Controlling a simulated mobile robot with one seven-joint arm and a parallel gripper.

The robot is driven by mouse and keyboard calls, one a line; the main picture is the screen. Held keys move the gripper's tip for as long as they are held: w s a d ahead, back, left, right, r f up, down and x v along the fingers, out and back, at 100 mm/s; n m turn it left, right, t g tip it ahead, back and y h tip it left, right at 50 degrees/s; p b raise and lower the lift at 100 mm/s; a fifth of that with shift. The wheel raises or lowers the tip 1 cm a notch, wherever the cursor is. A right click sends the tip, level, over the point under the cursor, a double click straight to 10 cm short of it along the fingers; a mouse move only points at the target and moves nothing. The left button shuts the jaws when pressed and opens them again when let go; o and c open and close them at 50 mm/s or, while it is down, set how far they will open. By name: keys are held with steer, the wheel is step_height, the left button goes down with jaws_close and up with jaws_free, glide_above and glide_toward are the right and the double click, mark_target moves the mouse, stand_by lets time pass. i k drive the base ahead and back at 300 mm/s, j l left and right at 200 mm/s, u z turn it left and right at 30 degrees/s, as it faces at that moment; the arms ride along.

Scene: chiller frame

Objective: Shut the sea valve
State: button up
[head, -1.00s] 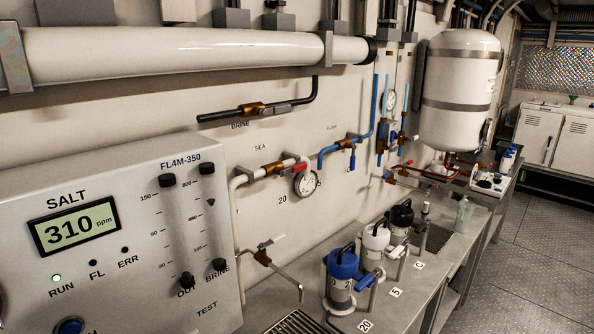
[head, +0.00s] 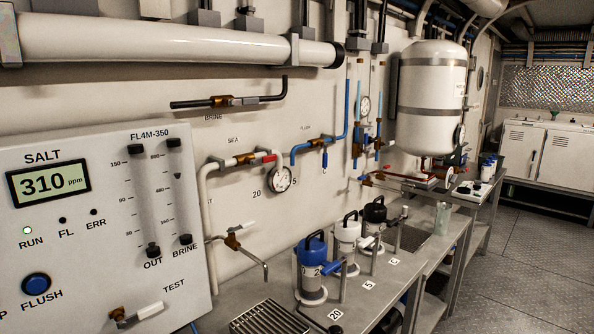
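The sea valve (head: 245,158) is a brass body in the white pipe (head: 205,200) on the wall, below the SEA label (head: 233,140). Its lever ends in red (head: 268,157) at the right and appears to lie roughly along the pipe; its exact angle is hard to tell at this size. A round white gauge (head: 280,179) hangs just below and right of the lever. My gripper is not in view.
The salt panel (head: 100,230) reads 310 ppm at the left. The bench below carries blue (head: 313,275), white (head: 347,240) and black (head: 375,220) capped filters. A tap (head: 238,240) juts out below the sea valve. Floor (head: 500,260) is clear at right.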

mark_target(270, 158)
steer(key=i+l+z, duration=0.3)
steer(key=i+l, duration=0.35)
steer(key=i+j+z, duration=0.1)
steer(key=i, duration=0.2)
steer(key=j, duration=0.35)
